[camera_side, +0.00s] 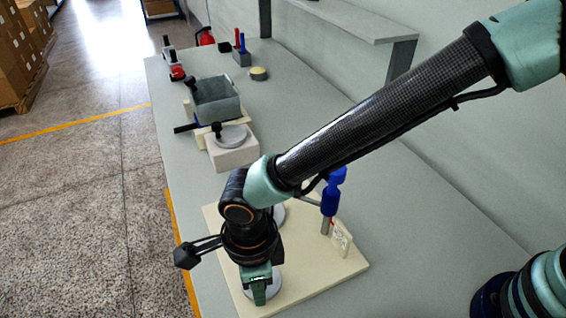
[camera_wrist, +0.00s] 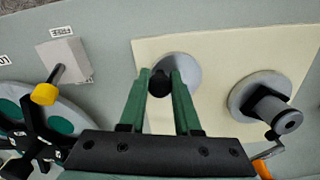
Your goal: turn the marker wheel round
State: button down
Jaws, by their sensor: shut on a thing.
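In the wrist view, my gripper (camera_wrist: 161,78) is shut on a black knob (camera_wrist: 160,86), which stands on a light grey round disc (camera_wrist: 188,72) on a cream board. In the side view, my gripper (camera_side: 260,296) is low over the near disc (camera_side: 275,284); the knob is hidden there. At the wrist view's left edge is a grey wheel (camera_wrist: 62,107) with green round patches, black arms and a yellow knob (camera_wrist: 44,94). No legible label shows which is the marker wheel.
The cream board (camera_side: 325,268) carries a blue-topped upright (camera_side: 332,195) and a small sign plate (camera_side: 341,238). A grey block with a peg (camera_wrist: 66,62) stands left in the wrist view. Boxes and a tray (camera_side: 213,100) stand farther along the bench.

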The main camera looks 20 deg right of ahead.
jog(key=shift+w+a+m, duration=0.15)
jog(key=shift+m, duration=0.85)
jog(key=c, duration=0.6)
grip_release()
notch_tip(320, 180, up, 12)
jog(key=shift+r, duration=0.1)
